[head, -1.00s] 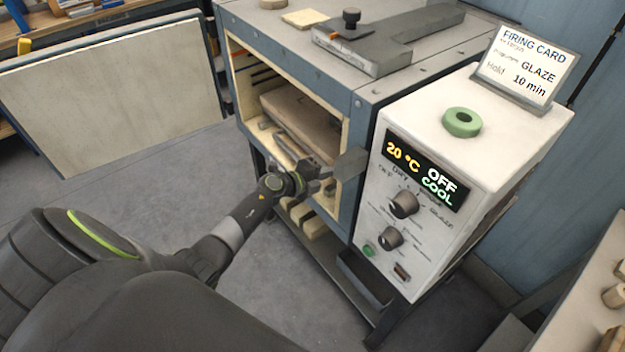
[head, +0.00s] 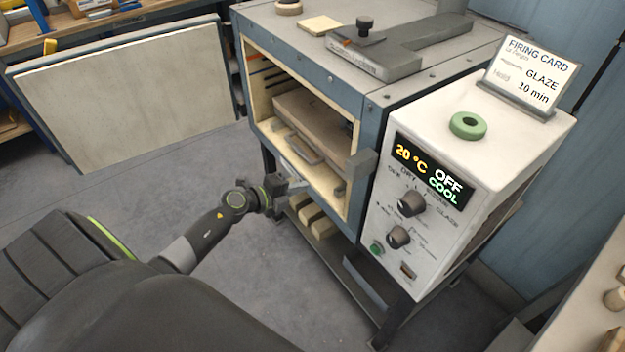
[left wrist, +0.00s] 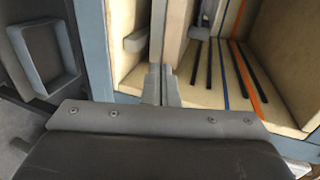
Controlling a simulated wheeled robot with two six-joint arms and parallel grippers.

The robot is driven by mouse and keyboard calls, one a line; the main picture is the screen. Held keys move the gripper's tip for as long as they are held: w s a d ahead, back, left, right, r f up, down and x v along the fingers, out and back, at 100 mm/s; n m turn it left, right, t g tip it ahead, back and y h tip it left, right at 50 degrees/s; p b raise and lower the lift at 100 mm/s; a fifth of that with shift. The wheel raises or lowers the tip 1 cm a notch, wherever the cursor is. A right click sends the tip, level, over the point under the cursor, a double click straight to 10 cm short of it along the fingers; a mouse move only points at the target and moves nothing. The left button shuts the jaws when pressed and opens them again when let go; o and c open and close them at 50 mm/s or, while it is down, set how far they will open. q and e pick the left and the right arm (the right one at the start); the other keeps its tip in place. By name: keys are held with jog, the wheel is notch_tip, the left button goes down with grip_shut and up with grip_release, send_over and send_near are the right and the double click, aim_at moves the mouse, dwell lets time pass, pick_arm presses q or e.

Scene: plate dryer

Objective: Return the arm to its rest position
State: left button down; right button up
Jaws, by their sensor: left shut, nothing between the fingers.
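My left gripper (head: 292,185) is shut and empty. In the head view it is just in front of the open kiln chamber, at the lower left of its opening. In the left wrist view its closed fingers (left wrist: 162,84) point towards the chamber's pale lining. The kiln (head: 315,68) is a blue-grey box with an open front. Inside it lies a flat beige slab (head: 318,125) with a grey handle (head: 304,150) at its front. My right gripper is not in view.
The kiln's open door (head: 130,90) stands out at the left. A control box (head: 440,200) reads 20 °C, OFF, COOL and carries a green ring (head: 467,125) and a firing card (head: 525,72). Beige blocks (head: 312,217) lie on a shelf below. Grey floor is clear at left.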

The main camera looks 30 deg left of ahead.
pick_arm(q)
jog(key=s+a+f+n+g+y, duration=0.2)
jog(key=s+f+n+y, duration=0.2)
jog(key=s+f+n, duration=0.7)
jog(key=s+a+f+n+g+y, duration=0.2)
jog(key=s+f+n+y, duration=0.25)
jog(key=s+f, duration=0.8)
jog(key=s+d+f+n+g+h, duration=0.1)
jog(key=s+d+f+n+g, duration=0.3)
jog(key=s+f, duration=0.3)
jog(key=s+d+f+n+g, duration=0.3)
jog(key=s+f, duration=0.5)
jog(key=s, duration=0.7)
jog(key=shift+s+d+n+g+h, duration=0.15)
jog(key=shift+d+n+g+h, duration=0.2)
jog(key=shift+d+g, duration=0.35)
